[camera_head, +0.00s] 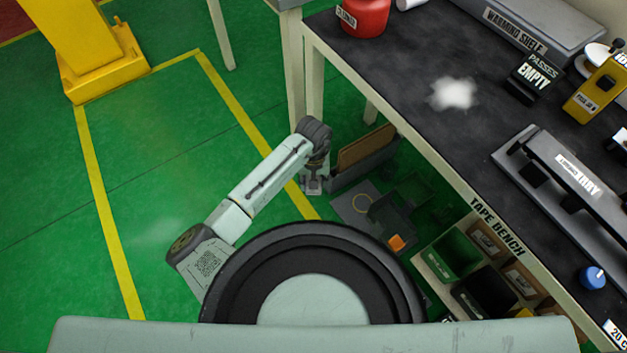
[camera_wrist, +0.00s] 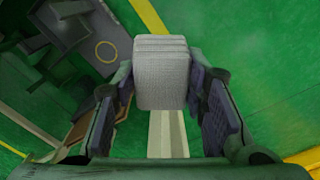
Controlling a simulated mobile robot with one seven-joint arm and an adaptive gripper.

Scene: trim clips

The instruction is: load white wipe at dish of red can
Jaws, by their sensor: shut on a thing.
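The white wipe (camera_wrist: 162,72) is a pale grey-white folded pad with ridged layers at its far edge. In the wrist view my gripper (camera_wrist: 163,98) is shut on it, with one dark padded finger on each side. The wipe is held over the green floor. In the head view my gripper (camera_head: 313,187) hangs low beside the bench, below the tabletop level, and the wipe cannot be made out there. The red can (camera_head: 368,17) stands at the bench's far left corner, with a label on its side. Its top is cut off by the frame edge, so its dish is hidden.
The dark bench top (camera_head: 400,65) has a white smudge (camera_head: 455,93) and a clear area around it. An EMPTY sign block (camera_head: 533,75), a grey tray (camera_head: 560,175) and a warming shelf (camera_head: 520,30) stand further right. Bins (camera_head: 455,250) sit under the bench front.

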